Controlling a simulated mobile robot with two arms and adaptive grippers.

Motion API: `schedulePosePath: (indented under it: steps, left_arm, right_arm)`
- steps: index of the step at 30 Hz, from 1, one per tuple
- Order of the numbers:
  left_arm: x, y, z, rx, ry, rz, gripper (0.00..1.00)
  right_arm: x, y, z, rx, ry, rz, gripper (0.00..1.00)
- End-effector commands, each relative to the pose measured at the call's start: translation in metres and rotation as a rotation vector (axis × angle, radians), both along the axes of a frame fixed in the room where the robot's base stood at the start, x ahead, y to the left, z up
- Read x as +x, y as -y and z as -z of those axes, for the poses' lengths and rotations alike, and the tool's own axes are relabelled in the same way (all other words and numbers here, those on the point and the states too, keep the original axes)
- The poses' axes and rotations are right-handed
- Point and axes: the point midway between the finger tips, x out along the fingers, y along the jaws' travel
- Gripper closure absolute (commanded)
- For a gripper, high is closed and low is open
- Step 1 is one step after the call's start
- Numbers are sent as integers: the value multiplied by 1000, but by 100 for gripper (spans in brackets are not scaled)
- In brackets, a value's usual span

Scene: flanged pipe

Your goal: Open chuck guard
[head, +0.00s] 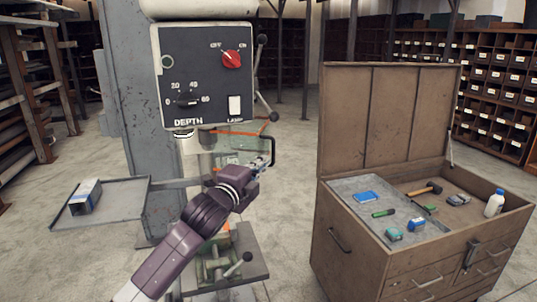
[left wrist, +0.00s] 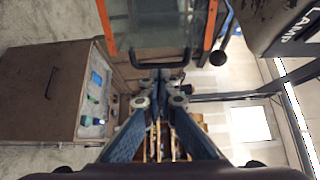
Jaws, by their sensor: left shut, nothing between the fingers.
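The chuck guard (head: 243,143) is a clear panel with orange edges, hanging below the drill press head. It fills the top middle of the left wrist view (left wrist: 155,24), with its black bar handle (left wrist: 160,65) along the lower edge. In the head view the handle (head: 273,150) shows at the guard's right side. My left gripper (head: 264,161) is shut and empty, its tips right by the handle. In the left wrist view the fingertips (left wrist: 160,76) meet at the handle bar; I cannot tell whether they touch it. My right gripper is not in view.
The drill press panel (head: 203,75) stands above the guard, with feed handles (head: 262,75) to its right. A vise (head: 217,262) sits below my arm. A side tray (head: 115,203) with a box is at left. An open tool chest (head: 345,238) stands at right.

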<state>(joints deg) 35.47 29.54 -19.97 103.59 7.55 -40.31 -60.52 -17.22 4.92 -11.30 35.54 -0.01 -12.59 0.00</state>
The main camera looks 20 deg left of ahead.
Motion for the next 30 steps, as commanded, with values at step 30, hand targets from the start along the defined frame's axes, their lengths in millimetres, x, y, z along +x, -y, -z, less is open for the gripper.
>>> schedulePosePath:
  steps: [30]
  left_arm:
    - [45, 10, 1, -2, 0, -23, 100]
  right_arm:
    - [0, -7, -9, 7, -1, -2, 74]
